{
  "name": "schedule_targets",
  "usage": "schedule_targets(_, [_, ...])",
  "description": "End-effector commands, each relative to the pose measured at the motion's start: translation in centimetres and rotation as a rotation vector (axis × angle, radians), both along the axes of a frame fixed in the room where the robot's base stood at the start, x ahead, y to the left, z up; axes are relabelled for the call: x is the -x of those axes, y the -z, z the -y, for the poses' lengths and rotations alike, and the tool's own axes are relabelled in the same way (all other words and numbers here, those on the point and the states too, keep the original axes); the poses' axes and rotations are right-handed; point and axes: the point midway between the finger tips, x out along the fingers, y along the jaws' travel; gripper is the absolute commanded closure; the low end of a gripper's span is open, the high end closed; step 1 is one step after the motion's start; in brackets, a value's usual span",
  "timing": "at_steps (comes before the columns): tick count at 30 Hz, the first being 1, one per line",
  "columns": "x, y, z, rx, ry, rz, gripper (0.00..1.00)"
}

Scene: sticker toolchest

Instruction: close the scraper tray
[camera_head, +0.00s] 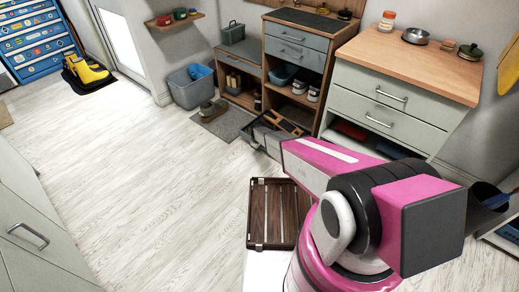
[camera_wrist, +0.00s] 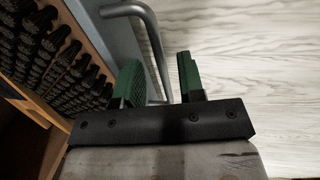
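The tray is a drawer (camera_head: 262,147) pulled out low from the wooden cabinet in the head view, with dark and brown contents. In the wrist view, rows of dark, ribbed items (camera_wrist: 45,55) lie inside a wooden-edged tray behind a blue-grey front panel (camera_wrist: 112,45). A grey bar handle (camera_wrist: 150,38) stands out from that panel. My gripper (camera_wrist: 162,80) is open, with its two green-padded fingers apart. The handle's bar runs down into the gap between them; I cannot tell whether it touches either pad. In the head view my pink arm hides the gripper.
The wooden cabinet (camera_head: 298,58) stands beside a pale green drawer unit (camera_head: 385,98). A grey bin (camera_head: 190,92) and a mat (camera_head: 228,126) are farther left.

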Motion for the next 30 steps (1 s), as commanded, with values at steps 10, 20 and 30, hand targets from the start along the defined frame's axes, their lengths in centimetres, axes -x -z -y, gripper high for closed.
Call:
schedule_targets(10, [0.0,0.3,0.0,0.0,0.0,0.0,0.84])
schedule_targets(20, [-0.2,0.3,0.2,0.0,0.0,0.0,1.0])
schedule_targets(30, [-4.2,0.4,3.2,0.001,0.003,0.001,1.0])
